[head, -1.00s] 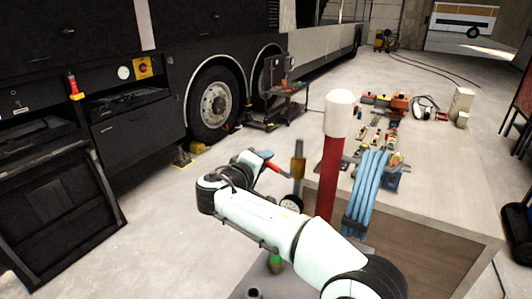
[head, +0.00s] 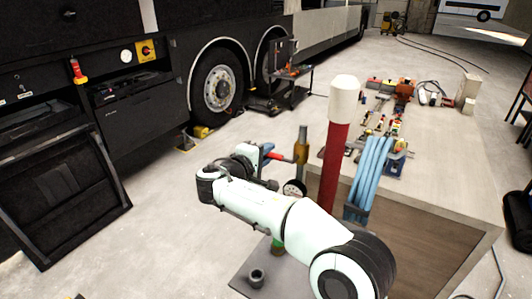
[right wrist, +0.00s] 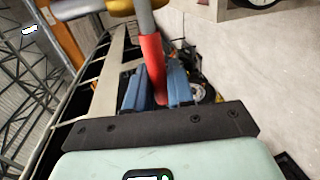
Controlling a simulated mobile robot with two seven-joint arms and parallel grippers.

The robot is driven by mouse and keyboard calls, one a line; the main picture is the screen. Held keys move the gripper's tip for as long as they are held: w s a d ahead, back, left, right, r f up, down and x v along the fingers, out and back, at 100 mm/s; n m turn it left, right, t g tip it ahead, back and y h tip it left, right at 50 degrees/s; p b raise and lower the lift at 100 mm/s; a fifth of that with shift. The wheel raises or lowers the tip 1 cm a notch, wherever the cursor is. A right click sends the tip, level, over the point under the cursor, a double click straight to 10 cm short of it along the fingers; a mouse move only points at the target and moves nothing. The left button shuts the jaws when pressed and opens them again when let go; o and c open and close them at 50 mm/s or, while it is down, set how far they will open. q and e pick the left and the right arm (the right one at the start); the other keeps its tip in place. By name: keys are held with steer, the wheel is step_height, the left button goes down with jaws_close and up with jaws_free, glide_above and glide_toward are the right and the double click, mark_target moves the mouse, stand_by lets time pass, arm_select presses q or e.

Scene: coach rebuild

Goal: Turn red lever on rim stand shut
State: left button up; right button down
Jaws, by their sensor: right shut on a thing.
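The red lever (head: 284,157) sticks out to the left from the upright brass-coloured pipe (head: 301,148) of the stand. A round gauge (head: 294,189) sits low beside the pipe. My right gripper (head: 267,152) comes at the lever from the left, and its blue fingers are shut on the lever's outer end. In the right wrist view the red lever (right wrist: 151,58) runs down between the two blue fingers (right wrist: 157,88), and its tip is partly hidden there. My right forearm covers part of the stand below. My left gripper is not in view.
A red post with a white cap (head: 343,100) stands right of the lever. Blue hoses (head: 369,172) hang beside it at the workbench (head: 450,160), which holds tools and small parts. A black coach (head: 150,60) fills the left. Open floor (head: 170,230) lies left of my arm.

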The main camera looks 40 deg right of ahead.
steer(key=shift+f, duration=0.15)
steer(key=c, duration=1.1)
jaws_free()
steer(key=shift+a, duration=0.1)
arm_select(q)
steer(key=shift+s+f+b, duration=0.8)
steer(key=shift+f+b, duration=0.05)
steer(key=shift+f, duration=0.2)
arm_select(e)
steer(key=v, duration=1.3)
steer(key=shift+s+a, duration=0.1)
